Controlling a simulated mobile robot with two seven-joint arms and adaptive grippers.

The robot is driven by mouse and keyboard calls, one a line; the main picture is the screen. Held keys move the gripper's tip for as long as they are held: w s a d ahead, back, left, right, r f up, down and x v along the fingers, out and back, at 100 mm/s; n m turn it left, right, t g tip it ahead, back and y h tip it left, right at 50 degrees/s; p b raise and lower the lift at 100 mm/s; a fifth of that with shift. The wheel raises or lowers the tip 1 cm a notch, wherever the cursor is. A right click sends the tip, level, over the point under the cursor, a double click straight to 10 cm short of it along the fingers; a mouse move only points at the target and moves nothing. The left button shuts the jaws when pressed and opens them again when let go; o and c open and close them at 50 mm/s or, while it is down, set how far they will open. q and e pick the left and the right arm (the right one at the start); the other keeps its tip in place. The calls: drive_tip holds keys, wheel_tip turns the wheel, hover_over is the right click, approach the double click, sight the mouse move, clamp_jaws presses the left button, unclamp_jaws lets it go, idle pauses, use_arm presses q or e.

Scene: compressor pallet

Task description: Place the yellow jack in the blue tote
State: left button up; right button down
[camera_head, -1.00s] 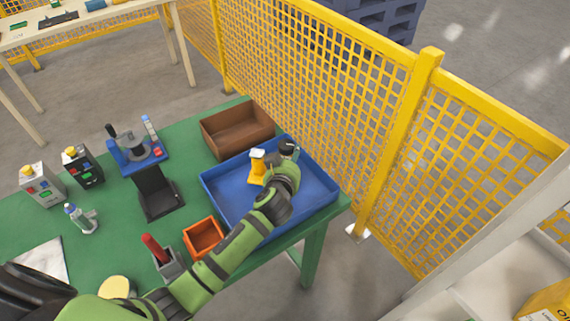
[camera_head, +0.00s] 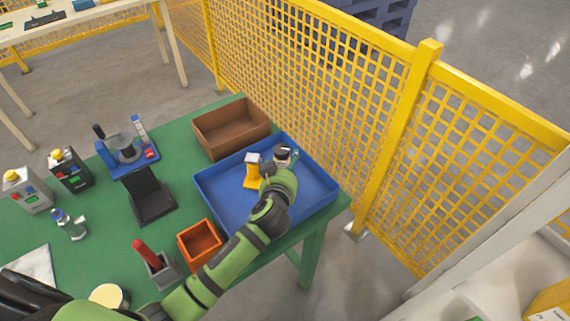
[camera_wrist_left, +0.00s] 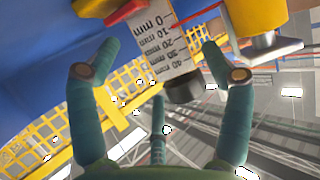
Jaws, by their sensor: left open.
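The yellow jack (camera_head: 252,172) stands upright in the blue tote (camera_head: 218,194), with its pale top up. In the left wrist view its yellow body (camera_wrist_left: 277,15) and metal top show upside down at the upper right, beside the fingers. My left gripper (camera_head: 277,164) is over the tote, just right of the jack, and partly hidden by my wrist. In the left wrist view the left gripper (camera_wrist_left: 161,48) is open, its fingers apart. A white part with a millimetre scale (camera_wrist_left: 172,50) shows between them; I cannot tell whether they touch it. The blue tote (camera_wrist_left: 35,40) fills the upper left there.
A brown bin (camera_head: 228,136) and an orange bin (camera_head: 200,243) flank the tote on the green table (camera_head: 107,215). A red-handled device (camera_head: 150,258), a black stand (camera_head: 148,198) and a blue-based device (camera_head: 128,155) stand left. Yellow mesh fence (camera_head: 330,110) runs behind.

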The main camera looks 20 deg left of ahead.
use_arm(q)
drive_tip(key=v, duration=0.6)
drive_tip(key=shift+s+b, duration=0.1)
drive_tip(key=shift+b, duration=0.2)
